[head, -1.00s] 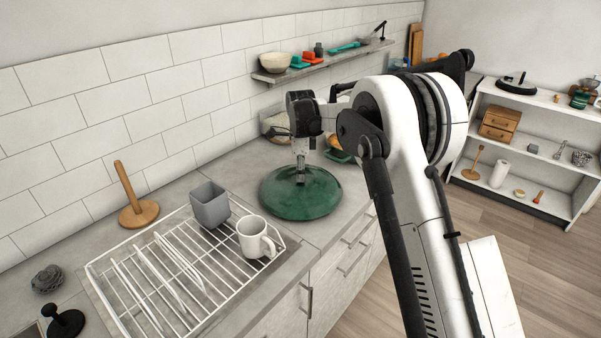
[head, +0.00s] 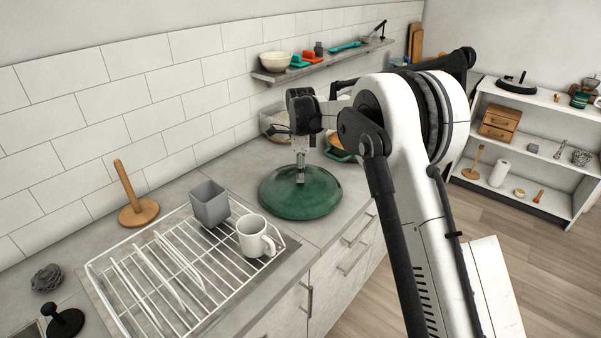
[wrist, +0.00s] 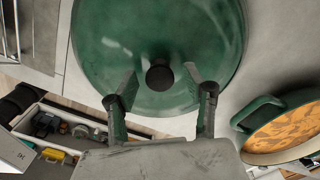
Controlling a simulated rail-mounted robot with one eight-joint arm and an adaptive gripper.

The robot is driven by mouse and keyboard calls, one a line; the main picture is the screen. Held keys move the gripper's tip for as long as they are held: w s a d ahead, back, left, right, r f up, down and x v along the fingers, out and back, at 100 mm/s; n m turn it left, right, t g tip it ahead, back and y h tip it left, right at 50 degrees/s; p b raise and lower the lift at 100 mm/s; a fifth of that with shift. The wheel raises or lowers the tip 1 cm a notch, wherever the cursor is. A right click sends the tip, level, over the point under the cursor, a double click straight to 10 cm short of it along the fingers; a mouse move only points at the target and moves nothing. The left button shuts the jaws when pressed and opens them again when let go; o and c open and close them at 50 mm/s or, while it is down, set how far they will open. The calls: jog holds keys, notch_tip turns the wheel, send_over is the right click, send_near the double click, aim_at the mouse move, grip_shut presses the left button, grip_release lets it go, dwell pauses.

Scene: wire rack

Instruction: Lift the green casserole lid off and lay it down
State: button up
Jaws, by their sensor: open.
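The green casserole lid (head: 285,200) lies knob up on the grey counter, just right of the dish rack. In the wrist view the lid (wrist: 105,50) fills the upper middle, with its dark round knob (wrist: 160,77) near the fingertips. My gripper (head: 300,180) points down over the lid's centre. In the wrist view my gripper (wrist: 162,70) has its two fingers apart, one on each side of the knob, with gaps visible. The green casserole (wrist: 258,112) stands uncovered to the right, with orange-brown food inside. In the head view the casserole (head: 340,156) is partly hidden behind my arm.
A white wire dish rack (head: 150,275) holds plates, a grey cup (head: 210,204) and a white mug (head: 252,238). A wooden paper-towel stand (head: 138,213) is farther left. A wall shelf (head: 330,62) hangs above the counter. The counter's front edge runs close to the lid.

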notch_tip(320, 180, up, 11)
jog(key=s+d+r+n+t+b, duration=0.15)
jog(key=s+d+r+n, duration=0.25)
jog(key=s+d+r, duration=0.45)
jog(key=s+d+r+n+t, duration=0.25)
jog(key=s+d+n, duration=0.35)
jog(key=s, duration=0.7)
jog(key=s+d+f+n+t, duration=0.1)
jog(key=s+d+f+n, duration=0.1)
jog(key=s, duration=0.6)
jog(key=s+d+f+n+t+b, duration=0.1)
jog(key=s+d+f+n, duration=0.2)
jog(key=s, duration=0.5)
jog(key=s+d+f+n+t+b, duration=0.1)
jog(key=s+d+f, duration=0.3)
jog(key=s, duration=0.4)
jog(key=shift+f+n, duration=0.85)
jog(key=shift+n, duration=0.05)
